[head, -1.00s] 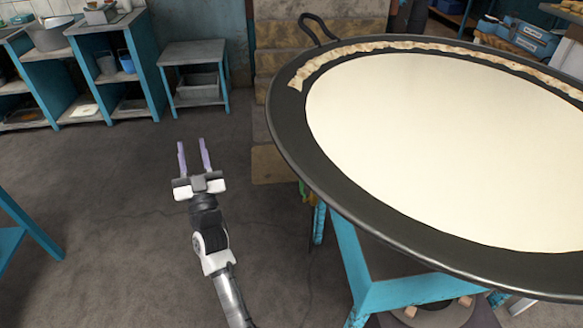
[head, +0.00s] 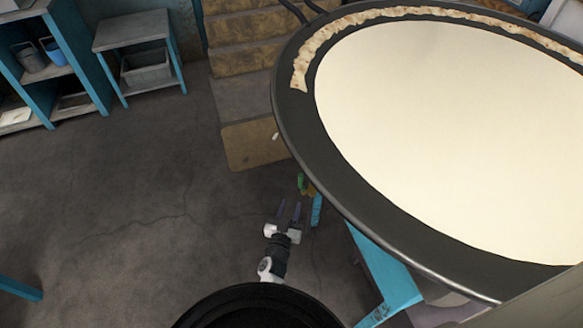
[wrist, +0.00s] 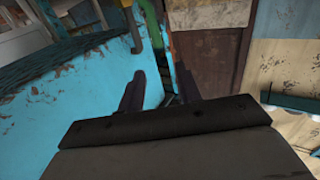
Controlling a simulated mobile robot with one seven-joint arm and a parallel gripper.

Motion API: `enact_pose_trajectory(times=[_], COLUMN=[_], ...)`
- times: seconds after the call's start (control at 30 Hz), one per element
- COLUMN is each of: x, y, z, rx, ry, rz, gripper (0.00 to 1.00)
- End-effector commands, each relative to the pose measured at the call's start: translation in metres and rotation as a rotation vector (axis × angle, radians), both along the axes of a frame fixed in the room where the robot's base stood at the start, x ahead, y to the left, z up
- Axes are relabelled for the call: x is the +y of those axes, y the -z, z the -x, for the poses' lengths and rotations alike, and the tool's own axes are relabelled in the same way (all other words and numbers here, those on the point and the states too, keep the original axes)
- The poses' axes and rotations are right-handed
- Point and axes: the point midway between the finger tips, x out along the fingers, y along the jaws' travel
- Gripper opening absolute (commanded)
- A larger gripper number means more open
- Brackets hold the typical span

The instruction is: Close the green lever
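The green lever (head: 301,182) is a small green piece under the left rim of the big pan, with a yellowish part just below it. In the wrist view a green strip (wrist: 151,24) shows upright at the top, ahead of the fingers; its full shape is not visible. My gripper (head: 289,207) is just below the green lever in the head view. Its two purple fingers are apart with nothing between them. In the wrist view my gripper (wrist: 160,74) points toward the foot of the green strip, with a gap left.
The wide dark pan (head: 292,128) of white milk overhangs on the right. Its blue stand (head: 383,268) is close to the gripper's right, and a rusty blue panel (wrist: 75,95) fills the wrist view's left. Brown steps (head: 250,100) rise behind. Floor to the left is clear.

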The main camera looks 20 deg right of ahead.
Motion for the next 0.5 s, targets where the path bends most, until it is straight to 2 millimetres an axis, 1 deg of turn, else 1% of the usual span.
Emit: enact_pose_trajectory(times=[0.07,0.17,0.27,0.5], x=[-0.004,-0.009,-0.017,-0.043], y=[0.003,0.004,0.003,0.004], z=[0.002,-0.005,-0.019,-0.063], rx=[0.008,0.007,0.005,0.004], ry=[0.010,0.011,0.009,0.008], rz=[-0.001,0.000,-0.001,-0.001], gripper=[0.34,0.34,0.34,0.34])
